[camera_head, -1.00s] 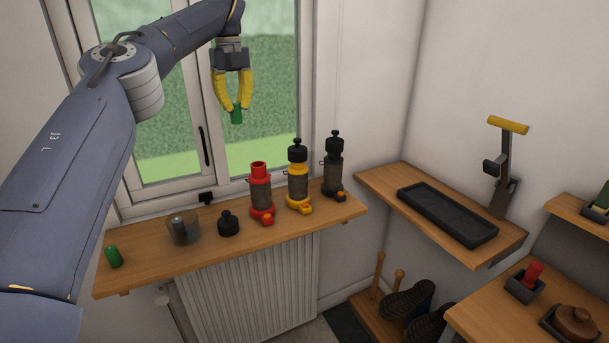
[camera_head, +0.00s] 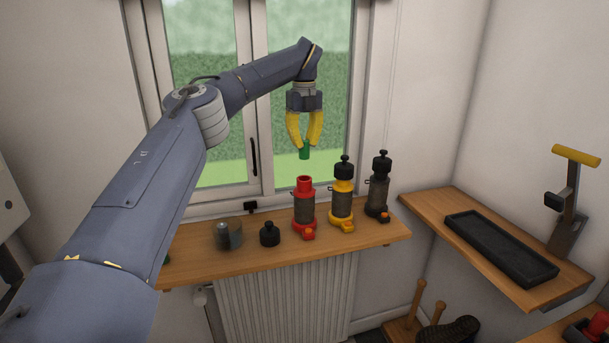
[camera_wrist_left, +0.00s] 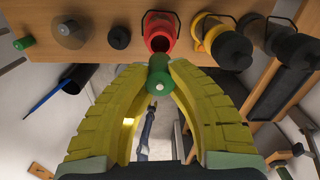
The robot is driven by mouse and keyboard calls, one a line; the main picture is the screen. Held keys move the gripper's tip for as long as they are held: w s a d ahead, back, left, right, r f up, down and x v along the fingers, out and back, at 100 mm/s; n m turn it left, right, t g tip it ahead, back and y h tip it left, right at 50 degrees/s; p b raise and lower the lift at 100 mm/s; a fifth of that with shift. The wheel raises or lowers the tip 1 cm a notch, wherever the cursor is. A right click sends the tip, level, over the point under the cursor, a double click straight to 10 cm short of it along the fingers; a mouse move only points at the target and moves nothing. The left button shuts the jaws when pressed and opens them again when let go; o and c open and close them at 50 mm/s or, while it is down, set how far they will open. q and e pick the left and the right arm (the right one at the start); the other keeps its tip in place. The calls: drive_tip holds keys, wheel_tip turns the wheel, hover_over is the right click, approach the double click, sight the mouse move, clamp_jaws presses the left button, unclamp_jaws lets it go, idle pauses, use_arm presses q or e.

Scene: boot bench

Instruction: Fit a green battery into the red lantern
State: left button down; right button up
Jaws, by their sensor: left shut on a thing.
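My left gripper (camera_head: 304,142) has yellow fingers shut on a green battery (camera_head: 304,151), held upright above the red lantern (camera_head: 304,209). In the left wrist view the same battery (camera_wrist_left: 158,76) sits between the fingertips, just short of the lantern's open top (camera_wrist_left: 160,34). The red lantern stands on the wooden sill without a cap, its mouth open and dark inside. A black cap (camera_head: 270,234) stands on the sill to its left. A second green battery (camera_wrist_left: 25,42) lies at the shelf's left end, mostly hidden behind my arm in the head view. My right gripper is not in view.
A yellow lantern (camera_head: 342,200) and a black lantern (camera_head: 378,190), both capped, stand close to the right of the red one. A glass jar-like item (camera_head: 228,234) stands on the left of the sill (camera_head: 190,262). A black tray (camera_head: 500,248) lies on the right shelf.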

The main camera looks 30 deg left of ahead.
use_arm(q)
drive_tip(key=shift+f, duration=5.3)
drive_tip(key=c, duration=1.3)
unclamp_jaws()
drive_tip(key=shift+f, duration=0.1)
